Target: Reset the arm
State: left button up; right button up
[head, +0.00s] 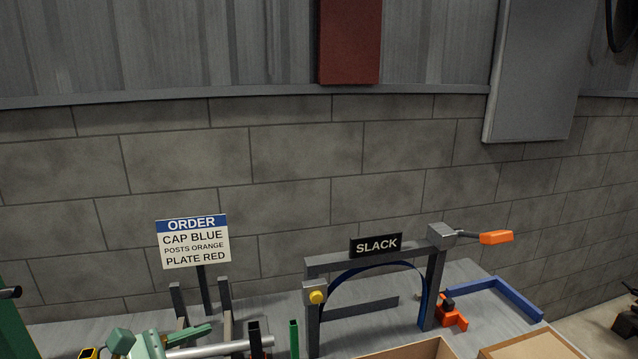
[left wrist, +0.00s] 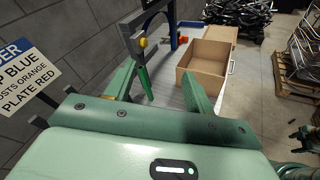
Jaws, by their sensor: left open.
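My left gripper (left wrist: 158,74) is open in the left wrist view, its two green fingers spread wide. Nothing is clamped between them. A green upright post (left wrist: 145,82) shows in the gap, close to the left finger; I cannot tell its exact distance. In the head view the same green post (head: 294,340) stands at the bottom edge. Teal parts (head: 122,342) at the bottom left of the head view look like my left arm, partly cut off.
A grey frame (head: 312,335) with a SLACK sign (head: 376,245), a blue arched strip and a yellow knob (head: 317,297) stands on the bench. An ORDER sign (head: 193,242) stands left. An open cardboard box (left wrist: 203,62) lies beyond my gripper. A blue rail (head: 517,299) lies right.

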pick_arm(q)
notch_tip(320, 180, up, 7)
jog(key=s+n+t+y, duration=0.2)
jog(key=n+t, duration=0.8)
jog(key=n, duration=0.7)
jog(key=s+a+f+n+g+y, duration=0.15)
jog(key=a+f+n+y, duration=0.5)
jog(key=n+y, duration=0.75)
jog(key=s+a+f+n+g, duration=0.3)
jog(key=s+f+n+g, duration=0.3)
jog(key=s+f, duration=0.2)
jog(key=s+a+f+n+g, duration=0.2)
jog(key=s+f+n+g, duration=0.4)
jog(key=s+f+g, duration=0.15)
jog(key=s+d+f+g+h+b, duration=0.1)
jog(key=s+d+f+b, duration=0.1)
jog(key=f, duration=1)
jog(key=s+d+f+g+h+b, duration=0.1)
jog(key=s+f+b, duration=0.15)
jog(key=f, duration=1.05)
jog(key=s+d+f+g+h+b, duration=0.1)
jog(key=s+d+f+h+b, duration=0.15)
jog(key=f, duration=0.95)
jog(key=s+a+f+n+g+b, duration=0.1)
jog(key=s+f+n+g+b, duration=0.1)
jog(key=s+f, duration=1.2)
jog(key=s+n+b, duration=0.1)
jog(key=s, duration=0.3)
jog(key=shift+f, duration=0.4)
